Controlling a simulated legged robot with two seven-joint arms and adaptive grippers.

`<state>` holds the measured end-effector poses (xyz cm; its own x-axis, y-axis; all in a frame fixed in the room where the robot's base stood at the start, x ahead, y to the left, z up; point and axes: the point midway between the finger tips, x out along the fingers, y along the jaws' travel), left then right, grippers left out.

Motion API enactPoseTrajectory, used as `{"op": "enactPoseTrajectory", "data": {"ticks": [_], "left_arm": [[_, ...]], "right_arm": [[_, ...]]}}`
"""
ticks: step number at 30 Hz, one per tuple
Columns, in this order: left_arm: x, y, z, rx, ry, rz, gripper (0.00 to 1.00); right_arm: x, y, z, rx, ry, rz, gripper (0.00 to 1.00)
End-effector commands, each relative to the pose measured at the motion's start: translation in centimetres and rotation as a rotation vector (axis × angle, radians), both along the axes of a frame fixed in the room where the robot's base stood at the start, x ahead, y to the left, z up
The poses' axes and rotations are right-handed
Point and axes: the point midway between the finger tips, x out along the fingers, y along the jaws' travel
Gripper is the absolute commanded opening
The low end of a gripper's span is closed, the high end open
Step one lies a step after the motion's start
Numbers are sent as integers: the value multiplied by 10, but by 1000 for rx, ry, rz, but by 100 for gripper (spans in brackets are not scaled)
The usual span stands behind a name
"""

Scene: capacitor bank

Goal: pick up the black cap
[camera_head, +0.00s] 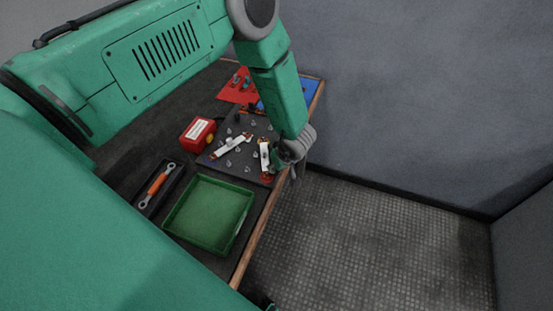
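My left gripper (284,165) is at the right edge of the dark board (214,160), low over the table's edge. It is small and partly hidden by its own wrist, so I cannot tell whether its fingers are open or shut, or on anything. A red round part (267,177) lies just below it at the board's front corner. A white bar (264,155) stands beside the gripper on its left. Small dark parts (247,109) show at the board's far edge; I cannot tell whether one is the black cap. My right gripper cannot be made out.
The board carries several metal studs and another white bar (232,147). Left of it is a red box (197,133). Nearer are a green tray (248,207), empty, and a dark holder with an orange-handled wrench (158,186). Red (232,93) and blue (300,94) mats lie behind. Right is open floor.

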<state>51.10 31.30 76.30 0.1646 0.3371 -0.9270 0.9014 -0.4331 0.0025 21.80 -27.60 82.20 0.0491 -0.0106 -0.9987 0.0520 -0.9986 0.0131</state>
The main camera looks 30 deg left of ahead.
Motion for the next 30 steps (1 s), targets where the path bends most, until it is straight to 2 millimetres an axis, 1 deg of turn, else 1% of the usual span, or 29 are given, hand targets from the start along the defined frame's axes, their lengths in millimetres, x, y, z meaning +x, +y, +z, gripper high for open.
{"op": "enactPoseTrajectory", "data": {"ticks": [3,9,11,12,16,17,22,23,26,30], "left_arm": [[1,-1,-6,3,-1,-2,28],[1,-4,-6,5,1,-3,28],[1,-3,-6,5,0,-3,9],[1,-2,-6,4,1,-2,7],[1,1,-7,2,0,-2,8],[1,1,-7,1,0,-2,5],[1,3,-6,0,0,-1,5],[1,3,-4,1,-1,0,5],[2,3,8,3,-1,0,0],[2,2,37,4,-4,1,0]], "right_arm": [[0,0,0,0,0,0,40],[0,0,0,0,0,-1,40],[0,0,0,0,0,-1,40],[0,0,0,-1,0,-1,40],[0,0,0,-1,0,-1,40],[0,0,0,-1,0,-1,40],[0,0,0,0,0,-1,40],[0,0,0,0,0,0,40],[0,0,-1,0,0,0,40],[0,0,-1,0,0,0,40]]}}
